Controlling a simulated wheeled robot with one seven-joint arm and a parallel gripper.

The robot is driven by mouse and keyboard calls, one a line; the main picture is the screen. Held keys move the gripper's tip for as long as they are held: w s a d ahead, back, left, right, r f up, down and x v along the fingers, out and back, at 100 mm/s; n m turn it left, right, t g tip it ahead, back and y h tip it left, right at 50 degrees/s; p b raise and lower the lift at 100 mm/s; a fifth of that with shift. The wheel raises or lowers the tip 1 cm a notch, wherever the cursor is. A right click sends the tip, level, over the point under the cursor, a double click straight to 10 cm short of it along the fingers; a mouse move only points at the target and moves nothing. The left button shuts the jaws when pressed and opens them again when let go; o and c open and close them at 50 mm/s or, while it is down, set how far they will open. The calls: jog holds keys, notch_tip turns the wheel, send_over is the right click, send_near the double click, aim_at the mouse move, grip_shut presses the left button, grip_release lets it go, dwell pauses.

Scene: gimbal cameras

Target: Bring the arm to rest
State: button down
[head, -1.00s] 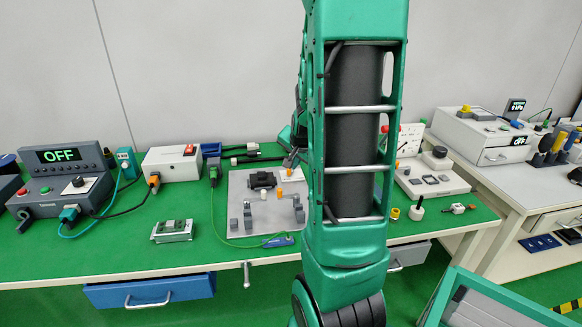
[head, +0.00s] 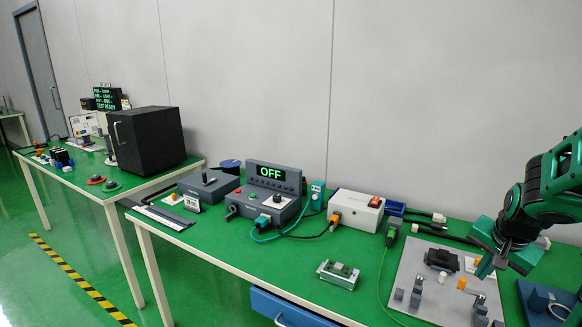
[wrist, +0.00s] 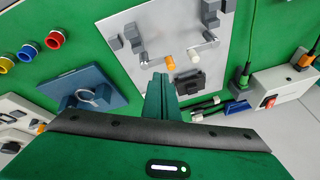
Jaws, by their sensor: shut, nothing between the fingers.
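My arm reaches in from the right edge of the head view, green with dark joints. My gripper (head: 486,268) points down above the grey fixture plate (head: 408,290) on the green bench (head: 230,257). In the wrist view its two green fingers (wrist: 160,82) are together with nothing between them. Beyond the fingertips lie an orange-handled crank and a white-handled one on the plate (wrist: 150,18). I cannot tell the exact height of the gripper above the plate.
A power box (head: 356,214) with a red switch, an "OFF" control unit (head: 268,190) and a small clear-topped box (head: 338,274) stand left of the plate. A blue block with a ring (wrist: 92,90) and coloured sockets (wrist: 30,52) show in the wrist view. A black cabinet (head: 148,140) stands farther left.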

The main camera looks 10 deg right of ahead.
jog(key=c, duration=2.1)
grip_release()
jog(key=s+a+r+n+g+y, duration=0.1)
jog(key=s+a+n, duration=0.1)
jog(key=s+a, duration=0.2)
jog(key=s+a+r+n+g+y, duration=0.1)
jog(key=s+a+n, duration=0.1)
jog(key=s+a, duration=0.3)
jog(key=s+a+r+n+g, duration=0.1)
jog(key=s+a+n+g, duration=0.1)
jog(key=s+a, duration=0.3)
jog(key=shift+s+r+n+y, duration=0.15)
jog(key=shift+s+n+y, duration=0.2)
jog(key=shift+s, duration=0.35)
jog(key=o, duration=0.4)
jog(key=shift+s+a, duration=0.1)
jog(key=shift+s, duration=0.05)
jog(key=shift+c, duration=0.2)
